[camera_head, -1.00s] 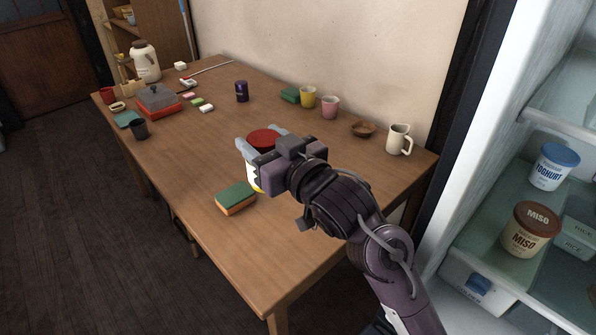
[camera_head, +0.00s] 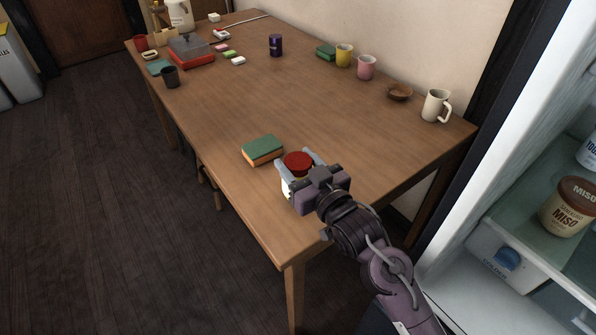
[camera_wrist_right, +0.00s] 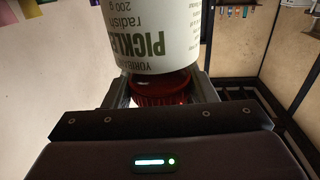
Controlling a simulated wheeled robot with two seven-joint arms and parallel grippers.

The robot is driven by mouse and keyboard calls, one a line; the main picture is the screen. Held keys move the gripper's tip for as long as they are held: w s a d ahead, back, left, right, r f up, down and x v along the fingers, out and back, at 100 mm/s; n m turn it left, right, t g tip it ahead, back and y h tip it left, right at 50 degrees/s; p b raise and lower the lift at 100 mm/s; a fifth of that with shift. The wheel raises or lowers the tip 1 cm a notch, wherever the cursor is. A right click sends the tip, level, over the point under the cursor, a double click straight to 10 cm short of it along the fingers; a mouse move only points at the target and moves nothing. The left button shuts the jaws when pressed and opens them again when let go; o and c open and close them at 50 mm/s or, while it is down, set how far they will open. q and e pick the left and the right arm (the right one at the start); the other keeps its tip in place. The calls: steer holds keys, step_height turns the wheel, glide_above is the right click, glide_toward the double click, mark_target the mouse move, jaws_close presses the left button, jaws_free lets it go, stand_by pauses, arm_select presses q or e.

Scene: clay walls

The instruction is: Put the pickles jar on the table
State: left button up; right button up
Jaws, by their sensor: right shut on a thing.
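The pickles jar has a red lid (camera_head: 298,161) and a white label reading PICKLES radish, upside down in the right wrist view (camera_wrist_right: 158,40). My right gripper (camera_head: 297,172) is shut on the jar near its lid. The jar is upright over the near end of the brown wooden table (camera_head: 215,115), just right of a green and orange sponge (camera_head: 262,150). The gripper hides much of the jar's body and its base in the head view. I cannot tell whether the base touches the table. My left gripper is not in view.
The middle of the table is clear. A cream mug (camera_head: 435,105), a wooden bowl (camera_head: 399,92), a pink cup (camera_head: 366,67) and a yellow cup (camera_head: 344,55) stand along the wall. The open fridge, with a miso tub (camera_head: 568,208), is at the right.

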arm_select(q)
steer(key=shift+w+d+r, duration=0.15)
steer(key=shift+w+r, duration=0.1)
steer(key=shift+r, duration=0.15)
arm_select(e)
steer(key=shift+f, duration=1.05)
steer(key=o, duration=1.4)
steer(key=shift+f, duration=0.15)
steer(key=v, duration=1)
steer(key=shift+s+d, duration=0.2)
steer(key=shift+s, duration=0.15)
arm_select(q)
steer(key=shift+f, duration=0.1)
arm_select(e)
steer(key=shift+s+d, duration=0.35)
steer(key=shift+s, duration=0.15)
